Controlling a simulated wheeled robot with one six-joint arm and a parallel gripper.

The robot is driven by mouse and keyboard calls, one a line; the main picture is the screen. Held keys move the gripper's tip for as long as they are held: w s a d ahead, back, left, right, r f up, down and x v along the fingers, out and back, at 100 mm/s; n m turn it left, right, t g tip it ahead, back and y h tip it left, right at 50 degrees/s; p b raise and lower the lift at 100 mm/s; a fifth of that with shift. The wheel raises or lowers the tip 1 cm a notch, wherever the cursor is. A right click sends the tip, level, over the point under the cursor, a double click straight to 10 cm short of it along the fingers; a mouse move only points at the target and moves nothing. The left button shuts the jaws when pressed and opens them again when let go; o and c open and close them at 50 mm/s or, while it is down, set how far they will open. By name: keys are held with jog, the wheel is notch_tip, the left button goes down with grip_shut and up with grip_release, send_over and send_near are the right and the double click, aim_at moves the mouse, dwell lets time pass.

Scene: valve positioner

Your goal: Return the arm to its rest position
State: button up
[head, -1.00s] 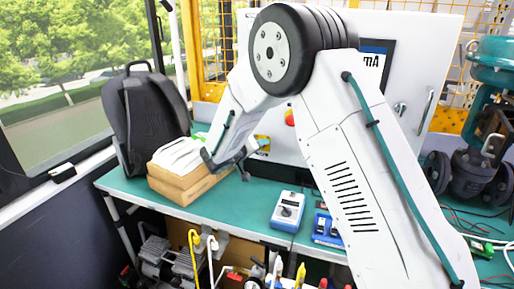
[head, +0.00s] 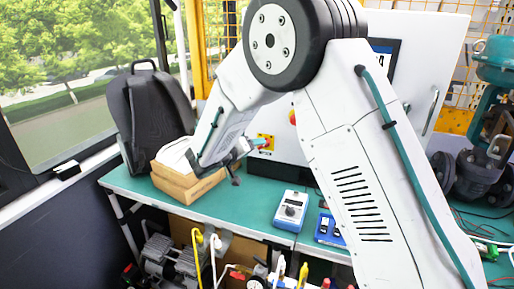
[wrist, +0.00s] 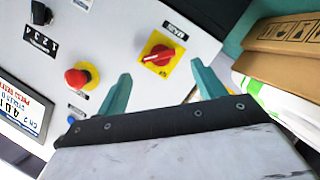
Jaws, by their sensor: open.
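My gripper (wrist: 160,92) shows in the wrist view with its two green fingers spread apart and nothing between them. Beyond the fingers is a control panel with a red rotary switch on a yellow plate (wrist: 161,56) and a red mushroom button (wrist: 79,78). In the head view my gripper (head: 248,155) is small and partly hidden by my own arm. It is above the green bench, just right of the cardboard box and in front of the white cabinet. My arm is bent, its large dark joint high in the picture.
A grey-and-blue meter (head: 291,208) lies mid-bench. The white cabinet (head: 440,50) stands behind. A valve assembly (head: 490,150) is at right.

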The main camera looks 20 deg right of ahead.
jog(key=shift+v, duration=0.8)
jog(key=s+d+r+n+g+y, duration=0.15)
jog(key=s+d+g, duration=0.3)
jog(key=s, duration=0.55)
jog(key=s+d+n+g+y, duration=0.15)
jog(key=s+d+g, duration=0.3)
jog(key=s, duration=0.65)
jog(key=s+r+m+y, duration=0.1)
jog(key=s+r+y, duration=0.3)
jog(key=s, duration=0.7)
jog(key=s+r+t+y, duration=0.1)
jog(key=s+r+y, duration=0.3)
jog(key=s, duration=0.8)
jog(key=shift+s+r+m+y, duration=0.3)
jog(key=shift+r+m, duration=0.1)
jog(key=shift+r, duration=0.1)
